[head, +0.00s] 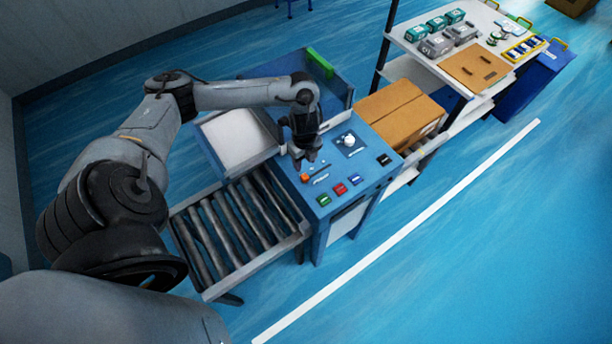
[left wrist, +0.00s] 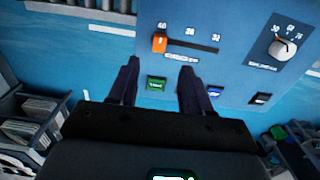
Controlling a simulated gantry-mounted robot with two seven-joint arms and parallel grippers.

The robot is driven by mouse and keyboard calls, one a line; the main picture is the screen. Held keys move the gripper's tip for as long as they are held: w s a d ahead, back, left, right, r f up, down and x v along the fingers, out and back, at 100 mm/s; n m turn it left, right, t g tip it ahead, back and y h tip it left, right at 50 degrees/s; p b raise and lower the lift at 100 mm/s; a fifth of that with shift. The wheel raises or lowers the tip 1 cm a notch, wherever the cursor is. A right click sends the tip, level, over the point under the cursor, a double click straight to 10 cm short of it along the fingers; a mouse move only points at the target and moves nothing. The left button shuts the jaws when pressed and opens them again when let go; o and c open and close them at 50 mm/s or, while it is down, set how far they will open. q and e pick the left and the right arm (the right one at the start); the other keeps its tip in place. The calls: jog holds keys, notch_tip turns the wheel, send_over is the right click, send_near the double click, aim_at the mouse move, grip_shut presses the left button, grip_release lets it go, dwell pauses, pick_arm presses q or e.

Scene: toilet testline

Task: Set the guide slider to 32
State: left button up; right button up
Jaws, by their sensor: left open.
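The guide slider has an orange handle (left wrist: 159,43), which also shows in the head view (head: 304,178). In the left wrist view the handle sits at the left end of a dark slot (left wrist: 195,47), by the mark that reads 40. The mark 32 (left wrist: 217,38) is at the slot's right end, with another mark between. My left gripper (left wrist: 158,68) is open, its two fingers apart over the blue panel. In this view the fingertips lie just below the handle, on either side of it; I see no contact. My right gripper is not in view.
The blue panel (head: 318,219) carries a green button (head: 324,200), a red button (head: 340,189), a blue button (head: 355,180), a black button (head: 384,160) and a white dial (head: 349,140). A roller conveyor (head: 240,232) adjoins it. A cardboard box (head: 400,112) stands behind.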

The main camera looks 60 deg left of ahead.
aim_at(305, 176)
pick_arm(q)
notch_tip(305, 176, down, 10)
dwell(0.5)
grip_shut()
dwell(0.3)
